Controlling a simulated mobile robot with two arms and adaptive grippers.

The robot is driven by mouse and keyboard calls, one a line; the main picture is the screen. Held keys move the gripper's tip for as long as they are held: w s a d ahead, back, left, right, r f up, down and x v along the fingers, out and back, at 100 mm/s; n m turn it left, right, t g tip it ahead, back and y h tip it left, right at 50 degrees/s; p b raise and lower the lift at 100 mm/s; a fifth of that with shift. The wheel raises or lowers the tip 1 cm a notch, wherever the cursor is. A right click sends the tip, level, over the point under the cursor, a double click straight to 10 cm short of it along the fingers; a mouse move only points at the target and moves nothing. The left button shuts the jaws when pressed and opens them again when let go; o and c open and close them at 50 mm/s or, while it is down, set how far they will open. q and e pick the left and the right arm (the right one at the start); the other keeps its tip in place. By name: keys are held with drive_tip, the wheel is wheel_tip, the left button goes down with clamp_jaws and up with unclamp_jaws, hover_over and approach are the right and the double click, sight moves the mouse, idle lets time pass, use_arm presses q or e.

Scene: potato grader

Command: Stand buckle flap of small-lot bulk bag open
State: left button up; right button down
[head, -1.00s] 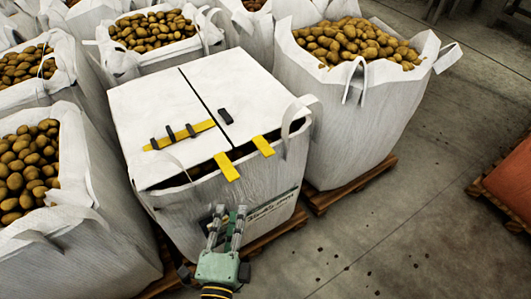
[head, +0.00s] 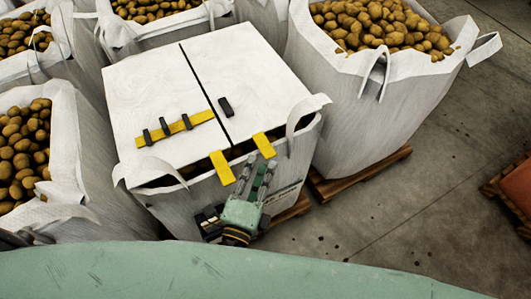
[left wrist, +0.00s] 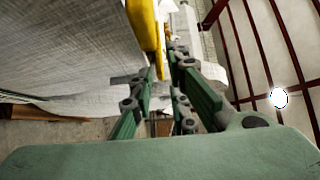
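The small-lot bulk bag (head: 170,200) is white, with two flat flaps closed over its top and a dark slit between them. The right flap (head: 245,75) has a black buckle piece (head: 225,106) near the slit. A yellow tab (head: 264,145) hangs at its front edge. The left flap (head: 150,85) carries a yellow strap (head: 174,130) with several black buckles and another yellow tab (head: 221,167). My left gripper (head: 259,167) is open just below the right tab, fingers apart. In the left wrist view, yellow webbing (left wrist: 145,25) reaches the fingertips (left wrist: 165,70); contact is unclear. My right gripper is not in view.
White loop handles (head: 305,112) rise at the bag's corners. Open bags of potatoes (head: 375,25) stand close on the right, behind and at left. Pallets (head: 360,172) lie underneath. Concrete floor (head: 400,220) is clear at the front right. A green part of mine covers the bottom.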

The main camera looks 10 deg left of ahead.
use_arm(q)
drive_tip(key=w, duration=0.2)
drive_tip(key=shift+w+d, duration=0.25)
drive_tip(key=shift+w, duration=0.1)
drive_tip(key=shift+w+f+p, duration=0.1)
drive_tip(key=shift+w+p, duration=0.2)
drive_tip(key=shift+w, duration=0.25)
drive_tip(key=c, duration=0.4)
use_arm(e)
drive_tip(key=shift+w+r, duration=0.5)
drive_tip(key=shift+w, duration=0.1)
